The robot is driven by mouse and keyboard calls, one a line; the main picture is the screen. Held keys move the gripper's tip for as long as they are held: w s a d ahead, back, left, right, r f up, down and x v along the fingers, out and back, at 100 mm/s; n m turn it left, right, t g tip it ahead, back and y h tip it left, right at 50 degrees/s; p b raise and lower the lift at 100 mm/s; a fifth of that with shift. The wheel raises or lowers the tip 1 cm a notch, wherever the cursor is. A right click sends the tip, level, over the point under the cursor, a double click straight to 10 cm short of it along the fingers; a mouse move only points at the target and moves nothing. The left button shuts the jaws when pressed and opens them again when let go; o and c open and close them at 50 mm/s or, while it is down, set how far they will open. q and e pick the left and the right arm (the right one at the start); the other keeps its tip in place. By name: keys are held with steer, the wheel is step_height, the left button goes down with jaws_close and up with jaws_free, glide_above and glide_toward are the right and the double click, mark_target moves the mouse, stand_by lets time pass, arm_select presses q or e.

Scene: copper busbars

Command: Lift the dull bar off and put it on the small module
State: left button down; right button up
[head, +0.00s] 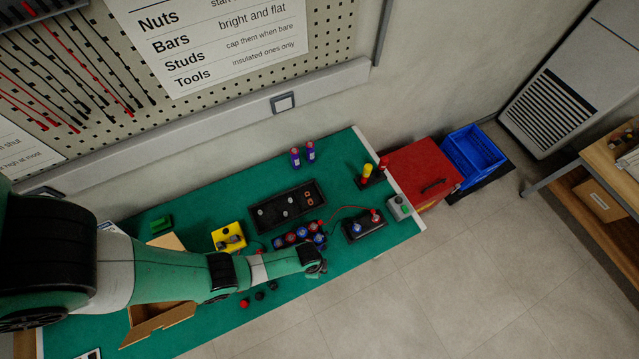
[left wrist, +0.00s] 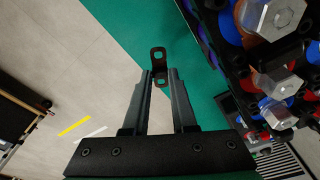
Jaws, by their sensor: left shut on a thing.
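My left gripper (left wrist: 160,82) is shut on a dull, dark brown bar (left wrist: 159,65) with a hole at each end. In the left wrist view the bar sticks out past the fingertips, over the bench's edge. In the head view my left gripper (head: 316,267) is beside the near side of a larger module (head: 298,237) with red and blue parts; the bar is too small to make out there. The small module (head: 358,228), black with blue and red tops, stands to the right of the gripper. My right gripper is not in view.
A black tray (head: 262,219) with small parts lies behind the larger module. A yellow block (head: 228,232), an open cardboard box (head: 160,322) and small red and black caps (head: 245,302) are on the green bench. Large hex nuts (left wrist: 270,15) are close at right in the wrist view.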

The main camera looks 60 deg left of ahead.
arm_select(q)
steer(key=shift+f+b, duration=1.35)
steer(key=shift+f, duration=0.3)
steer(key=shift+f, duration=0.2)
steer(key=shift+f+b, duration=0.4)
steer(key=shift+b, duration=0.15)
steer(key=shift+f, duration=0.25)
steer(key=c, duration=0.6)
jaws_free()
steer(key=shift+c, duration=0.2)
steer(key=shift+r, duration=0.1)
step_height(320, 180, up, 6)
steer(key=p, duration=0.5)
steer(key=shift+p, duration=0.3)
